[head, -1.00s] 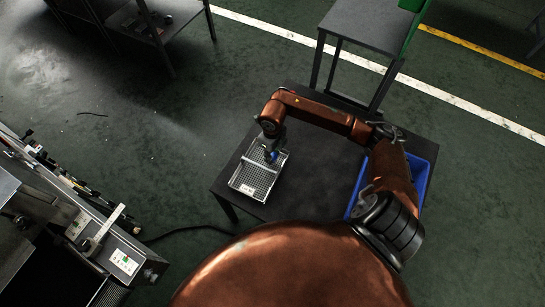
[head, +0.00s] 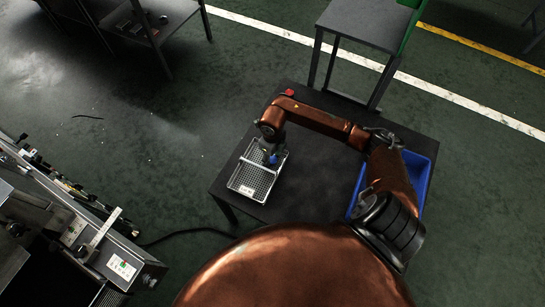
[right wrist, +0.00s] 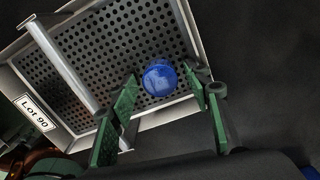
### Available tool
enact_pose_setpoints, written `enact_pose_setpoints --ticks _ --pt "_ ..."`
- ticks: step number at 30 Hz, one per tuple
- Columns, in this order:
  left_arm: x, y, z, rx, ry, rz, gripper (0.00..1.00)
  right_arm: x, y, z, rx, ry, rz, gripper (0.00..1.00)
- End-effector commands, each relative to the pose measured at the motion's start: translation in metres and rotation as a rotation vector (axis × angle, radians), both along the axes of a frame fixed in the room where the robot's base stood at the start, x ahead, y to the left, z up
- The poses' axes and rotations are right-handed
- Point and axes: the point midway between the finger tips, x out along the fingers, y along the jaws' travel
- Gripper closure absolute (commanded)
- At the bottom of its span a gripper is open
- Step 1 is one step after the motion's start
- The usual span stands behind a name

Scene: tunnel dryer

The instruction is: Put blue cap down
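The blue cap (right wrist: 160,78) is a round, glossy piece over the perforated floor of the metal tray (head: 238,178). It is in the part across the divider bar from the "Lot 90" label, near the tray wall. It also shows as a small blue spot in the head view (head: 273,158). My right gripper (right wrist: 161,78) has its green-padded fingers on either side of the cap, with narrow gaps showing, so it looks open. I cannot tell exactly whether the cap touches the floor. My left gripper is not in view.
The tray sits at the left of a dark table (head: 315,190). A blue bin (head: 424,180) stands at the table's right, partly behind my right arm. A small red object (head: 289,93) lies at the far edge. The table's middle is clear.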

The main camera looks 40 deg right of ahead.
Motion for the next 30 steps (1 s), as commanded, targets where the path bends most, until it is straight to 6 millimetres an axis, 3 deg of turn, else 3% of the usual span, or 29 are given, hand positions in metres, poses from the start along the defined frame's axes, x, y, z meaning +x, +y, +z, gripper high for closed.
enact_pose_setpoints --ticks 11,20,24,30 --pt "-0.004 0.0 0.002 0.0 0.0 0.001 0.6 0.0 0.0 0.005 0.001 -0.002 0.0 0.53" --pt "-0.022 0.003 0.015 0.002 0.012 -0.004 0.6 0.002 -0.001 0.065 -0.001 -0.007 0.001 0.53" --pt "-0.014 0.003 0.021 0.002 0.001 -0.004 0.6 0.001 -0.001 0.092 -0.002 -0.005 0.001 0.53" --pt "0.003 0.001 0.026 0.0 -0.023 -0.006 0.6 0.0 0.0 0.117 -0.001 -0.001 0.001 0.53"
